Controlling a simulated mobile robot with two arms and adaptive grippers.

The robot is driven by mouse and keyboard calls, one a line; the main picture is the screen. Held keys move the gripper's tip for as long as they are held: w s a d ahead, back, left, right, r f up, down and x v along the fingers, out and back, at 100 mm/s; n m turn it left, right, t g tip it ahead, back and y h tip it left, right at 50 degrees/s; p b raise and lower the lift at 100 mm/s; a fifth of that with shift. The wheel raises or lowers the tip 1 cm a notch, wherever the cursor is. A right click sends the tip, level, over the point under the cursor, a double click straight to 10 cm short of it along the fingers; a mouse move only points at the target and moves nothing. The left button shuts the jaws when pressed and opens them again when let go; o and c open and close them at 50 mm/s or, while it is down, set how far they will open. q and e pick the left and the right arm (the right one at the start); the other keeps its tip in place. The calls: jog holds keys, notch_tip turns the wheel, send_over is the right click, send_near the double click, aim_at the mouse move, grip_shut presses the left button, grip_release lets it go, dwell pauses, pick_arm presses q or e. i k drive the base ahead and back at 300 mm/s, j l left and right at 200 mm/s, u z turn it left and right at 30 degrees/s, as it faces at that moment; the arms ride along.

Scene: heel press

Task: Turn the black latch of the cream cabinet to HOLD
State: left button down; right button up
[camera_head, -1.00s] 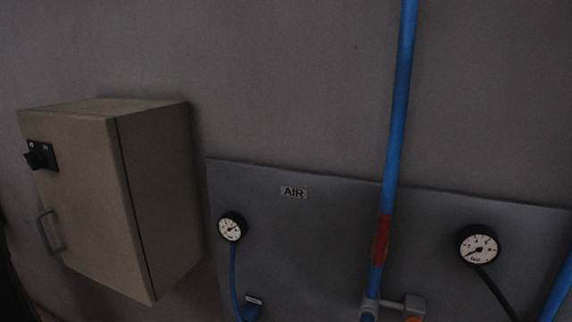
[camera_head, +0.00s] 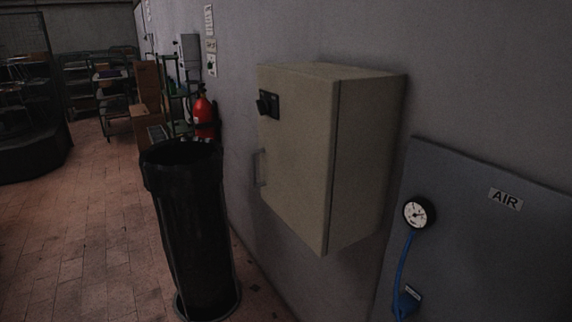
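The cream cabinet (camera_head: 298,155) hangs on the grey wall right of the middle, with its door facing left. The black latch (camera_head: 268,105) is a dark knob on a small black plate near the top left of the door. Its marks are too small and dark to read, so I cannot tell its setting. A grey handle (camera_head: 259,168) sits lower on the same door edge. The door looks closed. Neither of my grippers is in view.
A tall black bin (camera_head: 190,230) stands on the floor left of the cabinet. A red fire extinguisher (camera_head: 203,117) and shelves (camera_head: 110,90) are behind it. A grey AIR panel (camera_head: 470,240) with a gauge (camera_head: 417,213) is at the right. The tiled floor (camera_head: 85,220) at the left is open.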

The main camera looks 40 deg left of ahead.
aim_at(263, 107)
jog(key=u, duration=1.35)
